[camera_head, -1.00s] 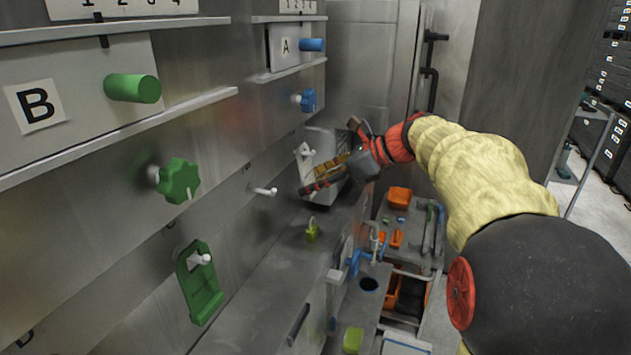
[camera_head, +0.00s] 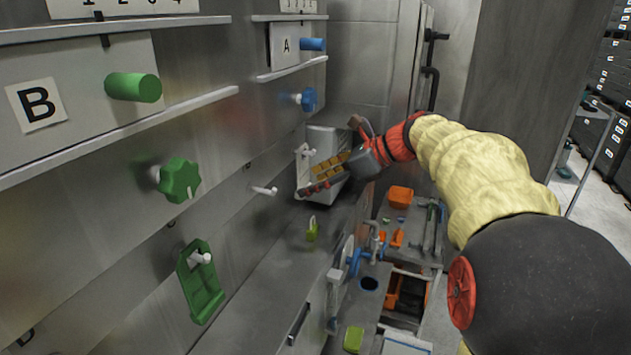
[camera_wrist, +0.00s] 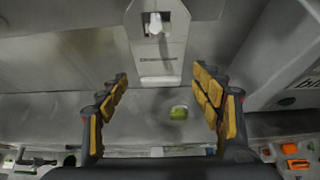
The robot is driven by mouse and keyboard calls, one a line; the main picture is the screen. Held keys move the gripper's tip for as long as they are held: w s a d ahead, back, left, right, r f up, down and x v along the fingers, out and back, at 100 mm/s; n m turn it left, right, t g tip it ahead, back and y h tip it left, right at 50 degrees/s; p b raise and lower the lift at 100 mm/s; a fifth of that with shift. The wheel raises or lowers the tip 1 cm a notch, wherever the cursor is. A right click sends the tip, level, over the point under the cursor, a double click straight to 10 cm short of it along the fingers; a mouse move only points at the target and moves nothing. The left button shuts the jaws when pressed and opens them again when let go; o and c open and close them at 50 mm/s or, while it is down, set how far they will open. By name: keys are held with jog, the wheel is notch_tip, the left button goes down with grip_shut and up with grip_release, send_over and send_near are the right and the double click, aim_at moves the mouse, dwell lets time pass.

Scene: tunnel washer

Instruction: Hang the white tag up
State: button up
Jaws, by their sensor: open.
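The white tag (camera_wrist: 160,66) is a flat plate with an opening near its top and a dark slot lower down. In the wrist view a white peg (camera_wrist: 155,24) shows through that opening, and the tag hangs upright from it. In the head view the tag (camera_head: 304,172) is seen nearly edge-on at the wall. My gripper (camera_wrist: 160,76) is open, with its yellow-padded fingers apart on either side of the tag's lower end and a clear gap on each side. The gripper also shows in the head view (camera_head: 322,178).
A green tag (camera_head: 200,288) hangs on a peg to the left. An empty white peg (camera_head: 265,191) sticks out between. A light grey box (camera_head: 326,142) stands behind the gripper. A small yellow-green padlock (camera_head: 312,232) sits on the ledge below. A tool cart (camera_head: 410,225) stands lower right.

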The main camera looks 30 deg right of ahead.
jog(key=v, duration=1.1)
jog(key=shift+s+d+r, duration=0.2)
jog(key=shift+s+d, duration=0.05)
